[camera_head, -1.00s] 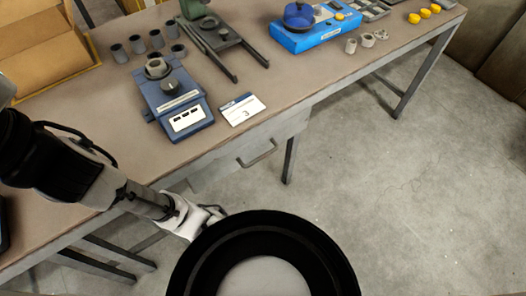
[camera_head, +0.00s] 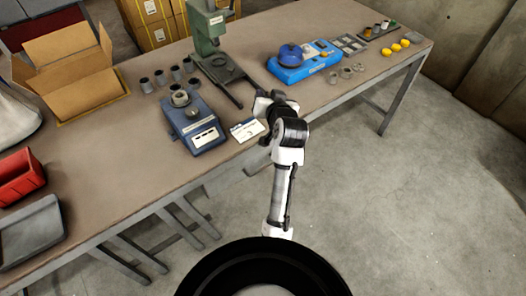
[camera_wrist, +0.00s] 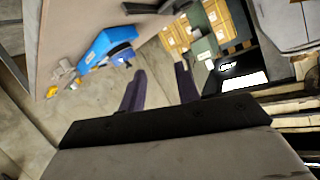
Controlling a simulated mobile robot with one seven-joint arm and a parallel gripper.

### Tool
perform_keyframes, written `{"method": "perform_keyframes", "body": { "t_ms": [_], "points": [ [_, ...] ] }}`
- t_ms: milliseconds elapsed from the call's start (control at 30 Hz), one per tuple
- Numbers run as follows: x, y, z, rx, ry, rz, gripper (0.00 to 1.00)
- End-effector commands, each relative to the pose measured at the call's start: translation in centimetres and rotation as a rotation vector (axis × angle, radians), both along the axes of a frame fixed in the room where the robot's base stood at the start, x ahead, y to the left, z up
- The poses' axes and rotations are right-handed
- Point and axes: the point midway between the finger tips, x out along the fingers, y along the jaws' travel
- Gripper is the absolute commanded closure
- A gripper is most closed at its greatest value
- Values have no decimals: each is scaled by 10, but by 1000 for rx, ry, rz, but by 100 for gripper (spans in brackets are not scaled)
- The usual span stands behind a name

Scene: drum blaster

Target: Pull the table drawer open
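The table (camera_head: 125,150) runs diagonally across the head view, with a brown top and grey metal legs. Its drawer is under the front edge near the middle, mostly hidden behind my arm; the handle cannot be made out, and I cannot tell how far the drawer is out. In the wrist view my gripper (camera_wrist: 160,87) is open, its two dark fingers apart with nothing between them. In the head view my arm rises in front of the table edge, and the fingers cannot be made out there. I see no contact with the drawer.
A blue-grey device (camera_head: 193,122), a white card (camera_head: 246,130), a green press (camera_head: 207,25) and a bright blue machine (camera_head: 305,62) stand on the table. The machine also shows in the wrist view (camera_wrist: 100,48). A red bin (camera_head: 20,178) is at left. The floor at right is clear.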

Motion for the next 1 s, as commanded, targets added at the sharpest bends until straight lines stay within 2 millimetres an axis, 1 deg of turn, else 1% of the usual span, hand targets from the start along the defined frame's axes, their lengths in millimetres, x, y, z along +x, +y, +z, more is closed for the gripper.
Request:
{"method": "perform_keyframes", "body": {
  "t_ms": [33,67,100,167,200,267,300,333,400,500,633,767,867,1000],
  "points": [
    [-13,-23,-54,97,128,0,67],
    [-22,-30,-79,159,182,8,67],
    [-35,-37,-110,246,244,19,67],
    [-56,-45,-151,386,318,30,67],
    [-72,-48,-174,482,357,35,67],
    [-95,-53,-203,625,397,36,67],
    [-109,-55,-219,717,414,34,67],
    [-120,-56,-229,782,423,32,67],
    [-141,-60,-246,915,431,21,67],
    [-163,-63,-261,1053,424,8,67],
    [-176,-65,-269,1136,413,-1,67],
    [-170,-60,-271,1149,410,1,67],
    [-158,-51,-275,1145,410,3,67],
    [-134,-35,-281,1145,411,3,67]
  ]
}}
